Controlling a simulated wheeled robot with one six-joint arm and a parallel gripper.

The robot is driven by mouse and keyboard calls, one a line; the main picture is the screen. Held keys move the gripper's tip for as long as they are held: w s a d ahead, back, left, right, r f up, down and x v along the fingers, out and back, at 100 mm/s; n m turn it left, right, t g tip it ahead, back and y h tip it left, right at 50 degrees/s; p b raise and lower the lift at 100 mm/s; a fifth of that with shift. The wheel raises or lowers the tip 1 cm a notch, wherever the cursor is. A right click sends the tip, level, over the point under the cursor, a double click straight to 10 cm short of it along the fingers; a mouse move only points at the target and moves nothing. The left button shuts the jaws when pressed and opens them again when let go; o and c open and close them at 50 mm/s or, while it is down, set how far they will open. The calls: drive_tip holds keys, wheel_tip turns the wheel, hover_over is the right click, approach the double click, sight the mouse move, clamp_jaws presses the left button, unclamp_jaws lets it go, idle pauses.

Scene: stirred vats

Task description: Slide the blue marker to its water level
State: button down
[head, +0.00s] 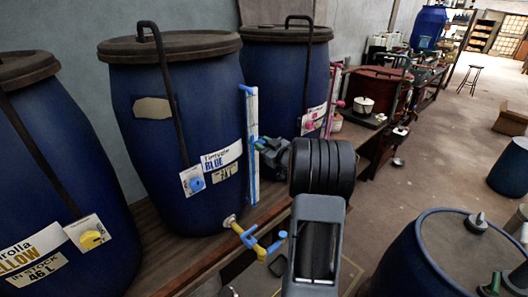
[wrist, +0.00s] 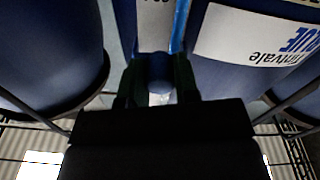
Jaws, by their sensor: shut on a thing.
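The gauge (head: 252,112) is an upright white strip with blue along its edges, on the right side of the blue vat labelled "BLUE" (head: 184,122). My gripper (head: 261,146) is at the gauge, around the middle of its height. In the wrist view, its two dark fingers (wrist: 158,75) are shut on the round blue marker (wrist: 159,66), with one finger on each side. The marker is mostly hidden by my gripper in the head view. The wrist view shows the vat's label upside down. I cannot read the water level in the gauge.
A yellow and blue tap (head: 248,239) sticks out low on the vat, below my gripper. A yellow-labelled vat (head: 50,180) stands left, and another blue vat (head: 285,75) stands behind. A blue barrel (head: 440,260) is at the lower right. Open floor (head: 420,190) lies to the right.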

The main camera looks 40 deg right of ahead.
wheel_tip(320, 180, up, 3)
drive_tip(key=shift+f+p, duration=0.15)
drive_tip(key=shift+p, duration=0.15)
drive_tip(key=c, duration=0.9)
unclamp_jaws()
drive_tip(key=shift+f, duration=0.1)
drive_tip(key=shift+o, duration=0.2)
drive_tip(key=s+d+b, duration=0.2)
drive_tip(key=s+b, duration=0.1)
drive_tip(key=s, duration=1)
drive_tip(key=shift+s, duration=0.35)
